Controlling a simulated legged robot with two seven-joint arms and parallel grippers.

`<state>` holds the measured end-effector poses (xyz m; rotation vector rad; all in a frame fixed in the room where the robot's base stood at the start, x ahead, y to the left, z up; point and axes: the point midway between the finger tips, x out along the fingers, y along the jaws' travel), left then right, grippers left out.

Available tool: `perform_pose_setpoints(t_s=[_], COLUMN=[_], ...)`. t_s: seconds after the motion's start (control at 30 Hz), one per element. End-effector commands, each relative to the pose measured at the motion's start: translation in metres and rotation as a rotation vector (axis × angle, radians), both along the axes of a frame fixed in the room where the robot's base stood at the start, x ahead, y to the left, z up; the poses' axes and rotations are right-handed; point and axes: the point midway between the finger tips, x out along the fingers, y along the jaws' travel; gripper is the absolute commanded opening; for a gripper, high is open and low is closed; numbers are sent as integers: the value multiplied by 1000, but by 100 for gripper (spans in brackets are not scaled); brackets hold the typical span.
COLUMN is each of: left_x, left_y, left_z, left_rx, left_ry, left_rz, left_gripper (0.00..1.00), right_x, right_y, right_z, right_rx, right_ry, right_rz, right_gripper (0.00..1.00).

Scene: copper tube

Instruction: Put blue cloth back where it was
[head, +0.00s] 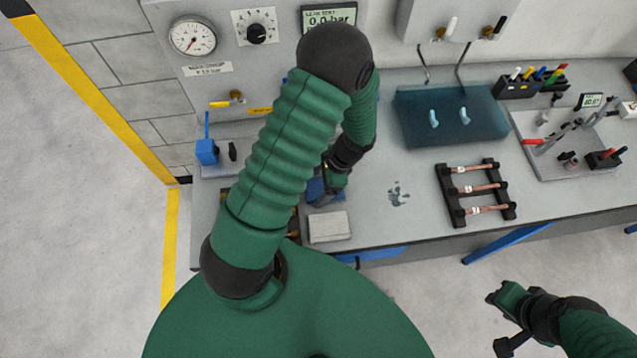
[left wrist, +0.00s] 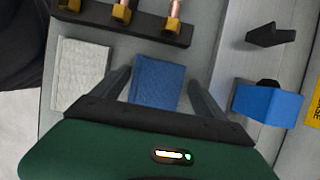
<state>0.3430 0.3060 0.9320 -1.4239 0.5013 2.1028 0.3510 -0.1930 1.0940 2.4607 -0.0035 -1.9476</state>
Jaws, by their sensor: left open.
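The blue cloth (left wrist: 156,80) lies flat on the grey bench top, beside a whitish folded cloth or pad (left wrist: 84,75). In the head view the blue cloth (head: 316,190) is partly hidden by my left gripper (head: 335,186). In the left wrist view my left gripper (left wrist: 158,88) is open, with one finger on each side of the blue cloth. It is not closed on the cloth; I cannot tell whether the fingers touch it. My right gripper (head: 506,318) hangs apart from the bench at the lower right; its jaw state is unclear.
A blue vise-like block (head: 206,151) stands at the left. A black rack with brass-ended tubes (left wrist: 125,22) lies beyond the cloths.

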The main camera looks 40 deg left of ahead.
Motion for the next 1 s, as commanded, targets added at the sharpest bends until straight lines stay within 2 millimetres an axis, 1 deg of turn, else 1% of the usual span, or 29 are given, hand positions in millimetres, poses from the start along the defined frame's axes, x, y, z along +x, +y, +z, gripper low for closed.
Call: perform_pose_setpoints(t_s=[0.23, 0.37, 0.47, 0.6, 0.73, 0.8, 0.93, 1.0], left_x=[0, 4, 10, 22, 30, 33, 35, 31], left_y=[0, -2, -7, -15, -22, -25, -31, -41], left_z=[0, 10, 28, 63, 91, 102, 113, 119], left_rx=[0, 0, 0, 0, 0, -1, -4, -19], left_ry=[-1, -5, -9, -9, -8, -6, -20, -83], left_rz=[-1, 0, 0, -1, -2, -1, 12, 68], left_gripper=[85, 85, 85, 85, 85, 85, 85, 85], right_x=[0, 0, 0, 0, 0, 0, 0, 0], right_y=[0, 0, 0, 0, 0, 0, 0, 0], right_z=[0, -1, -3, -7, -10, -11, -11, -11], right_rx=[0, 0, 0, 0, 0, 0, 0, 0], right_ry=[0, 0, 0, 0, 0, 0, 0, 0], right_rz=[-1, -1, 0, 0, 0, 0, 0, -1], right_gripper=[31, 31, 31, 31, 31, 31, 31, 31])
